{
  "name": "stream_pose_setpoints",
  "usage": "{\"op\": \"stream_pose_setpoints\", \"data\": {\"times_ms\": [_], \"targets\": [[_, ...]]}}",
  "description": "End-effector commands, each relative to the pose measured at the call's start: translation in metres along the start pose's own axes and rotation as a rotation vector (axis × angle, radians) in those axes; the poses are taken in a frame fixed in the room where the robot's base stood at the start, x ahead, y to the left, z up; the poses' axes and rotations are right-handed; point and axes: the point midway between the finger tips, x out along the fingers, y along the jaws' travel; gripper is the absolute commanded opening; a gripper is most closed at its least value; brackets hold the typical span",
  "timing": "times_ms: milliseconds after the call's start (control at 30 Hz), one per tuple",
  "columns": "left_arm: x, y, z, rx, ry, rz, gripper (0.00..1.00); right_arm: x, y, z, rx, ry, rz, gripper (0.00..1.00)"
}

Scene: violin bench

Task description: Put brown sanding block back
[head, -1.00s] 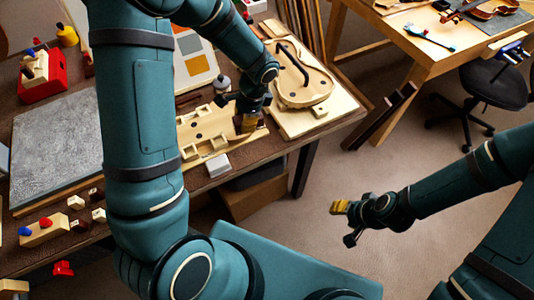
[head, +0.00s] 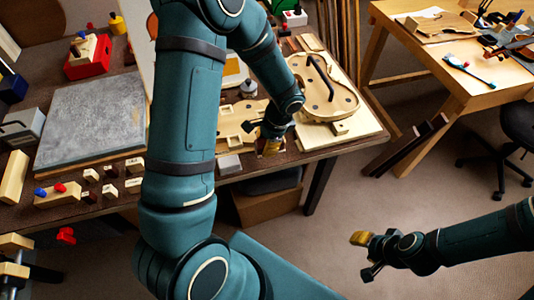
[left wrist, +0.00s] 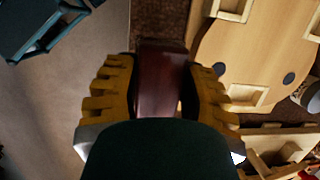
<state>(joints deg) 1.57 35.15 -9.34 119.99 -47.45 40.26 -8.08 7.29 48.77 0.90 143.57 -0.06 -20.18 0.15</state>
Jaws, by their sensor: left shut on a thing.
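My left gripper (head: 271,147) is shut on the brown sanding block (left wrist: 160,80), a dark reddish-brown block between its yellow fingers in the left wrist view. In the head view the block is mostly hidden by the fingers, near the front edge of the bench. A pale wooden tray (head: 233,141) with cut-out recesses lies just left of and behind the gripper, partly covered by my arm. In the left wrist view the tray's board (left wrist: 255,48) is right of the block, which looks apart from the recesses. My right gripper (head: 364,254) is over the floor, away from the bench.
A violin body on a pale board (head: 352,139) lies behind and right of my left gripper. A small light grey block (head: 230,164) sits at the bench's front edge. A grey slab (head: 92,122) and small wooden blocks are at left. A second bench (head: 455,75) stands at right.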

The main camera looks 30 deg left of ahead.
Motion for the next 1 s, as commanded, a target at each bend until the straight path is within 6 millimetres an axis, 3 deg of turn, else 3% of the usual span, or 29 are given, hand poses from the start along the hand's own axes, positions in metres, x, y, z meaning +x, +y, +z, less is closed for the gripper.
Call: {"op": "stream_pose_setpoints", "data": {"times_ms": [400, 800, 833, 900, 1000], "targets": [[0.042, 0.002, -0.011, 0.0, -0.001, -0.001, 0.03, 0.012, 0.005, -0.001, -0.001, 0.006, 0.0, 0.47], [0.046, 0.002, -0.013, 0.0, 0.001, -0.001, 0.03, 0.015, 0.006, -0.002, -0.001, 0.008, 0.001, 0.47], [0.046, 0.002, -0.013, 0.0, 0.001, -0.001, 0.52, 0.015, 0.006, -0.002, -0.001, 0.008, 0.001, 0.47], [0.045, 0.002, -0.013, 0.0, 0.001, -0.001, 0.7, 0.014, 0.005, -0.002, -0.001, 0.008, 0.001, 0.47], [0.045, 0.002, -0.013, 0.0, 0.001, -0.001, 0.7, 0.014, 0.005, -0.002, -0.001, 0.008, 0.001, 0.47]]}}
